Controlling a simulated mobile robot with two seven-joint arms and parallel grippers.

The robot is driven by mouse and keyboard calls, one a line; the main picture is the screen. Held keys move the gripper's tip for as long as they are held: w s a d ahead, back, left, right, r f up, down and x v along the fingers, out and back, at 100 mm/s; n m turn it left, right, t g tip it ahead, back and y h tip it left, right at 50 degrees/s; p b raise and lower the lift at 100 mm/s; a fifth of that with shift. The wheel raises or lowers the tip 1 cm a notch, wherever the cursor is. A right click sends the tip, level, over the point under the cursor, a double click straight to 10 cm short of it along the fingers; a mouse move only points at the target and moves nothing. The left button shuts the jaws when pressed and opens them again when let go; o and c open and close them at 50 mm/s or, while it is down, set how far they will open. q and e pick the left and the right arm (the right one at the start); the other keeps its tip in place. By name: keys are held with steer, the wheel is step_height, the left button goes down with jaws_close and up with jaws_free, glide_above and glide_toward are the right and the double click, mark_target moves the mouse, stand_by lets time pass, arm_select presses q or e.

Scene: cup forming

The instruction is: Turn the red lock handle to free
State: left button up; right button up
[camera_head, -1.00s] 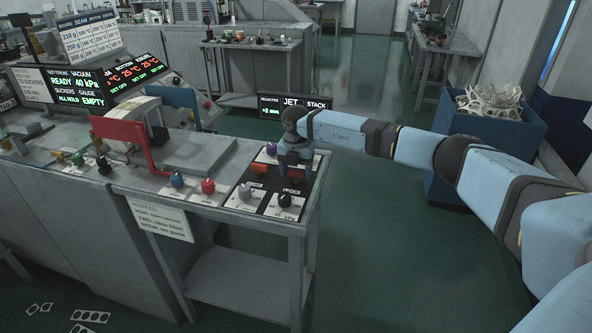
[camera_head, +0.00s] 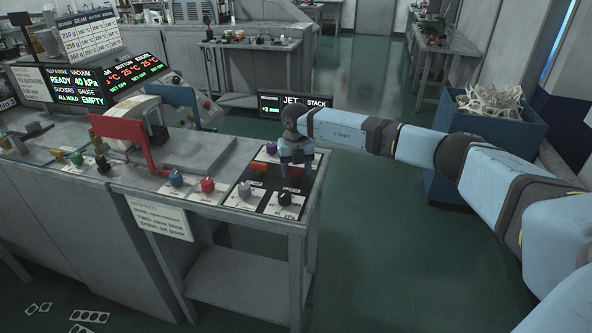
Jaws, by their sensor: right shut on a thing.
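My right gripper (camera_head: 296,170) points down over the black panel at the right end of the bench. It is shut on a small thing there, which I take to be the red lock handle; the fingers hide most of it. An orange-red piece (camera_head: 258,167) shows on the panel just left of the fingers. A tall red bracket-shaped handle (camera_head: 122,130) stands farther left, apart from the gripper. My left gripper is not in view.
A black knob (camera_head: 285,198) and a dark knob (camera_head: 245,190) sit in front of the gripper. Red (camera_head: 208,185) and blue (camera_head: 176,178) knobs are to the left. A blue bin (camera_head: 487,140) of moulded scraps stands behind my right arm.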

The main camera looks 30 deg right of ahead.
mark_target(296, 169)
steer(key=n, duration=0.3)
steer(key=n+b, duration=0.1)
steer(key=n, duration=0.3)
steer(key=n+b, duration=0.1)
steer(key=n, duration=0.5)
steer(key=shift+r+b, duration=0.1)
steer(key=shift+b, duration=0.2)
stand_by(0.3)
steer(key=o, duration=0.9)
step_height(296, 169, up, 14)
steer(key=shift+f+b, duration=0.15)
steer(key=shift+b, duration=0.15)
